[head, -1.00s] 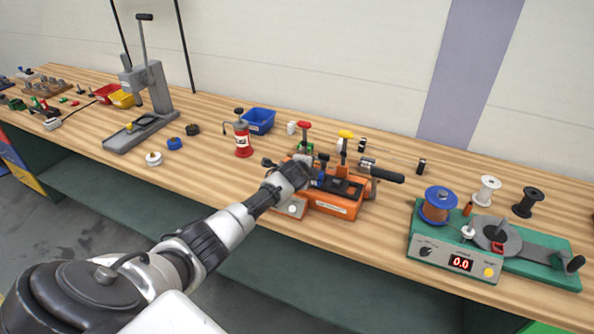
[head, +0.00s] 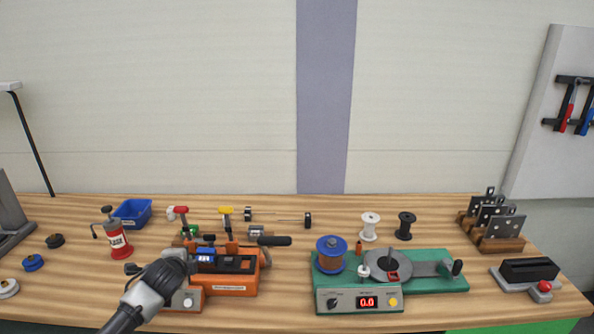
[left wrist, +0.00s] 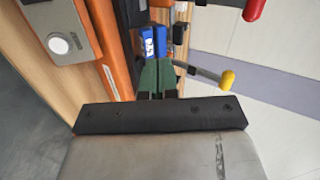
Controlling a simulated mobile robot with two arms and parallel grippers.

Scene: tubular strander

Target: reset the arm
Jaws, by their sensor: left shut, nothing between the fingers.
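My left arm enters the head view from the bottom left, and its gripper (head: 184,262) is over the front left of an orange machine (head: 232,284). The left wrist view shows the gripper (left wrist: 157,72) with its fingers together and nothing between them. The orange machine's side (left wrist: 113,40), a grey box with a round white button (left wrist: 60,44) and a yellow-tipped lever (left wrist: 226,79) lie around the fingers. Whether the gripper touches the machine cannot be told. My right gripper is in neither view.
A green-based winder (head: 440,285) with a 0.0 display stands right of the orange machine. A white spool (head: 369,226) and a black spool (head: 405,226) stand behind. Bare wood (head: 290,318) lies between the machines.

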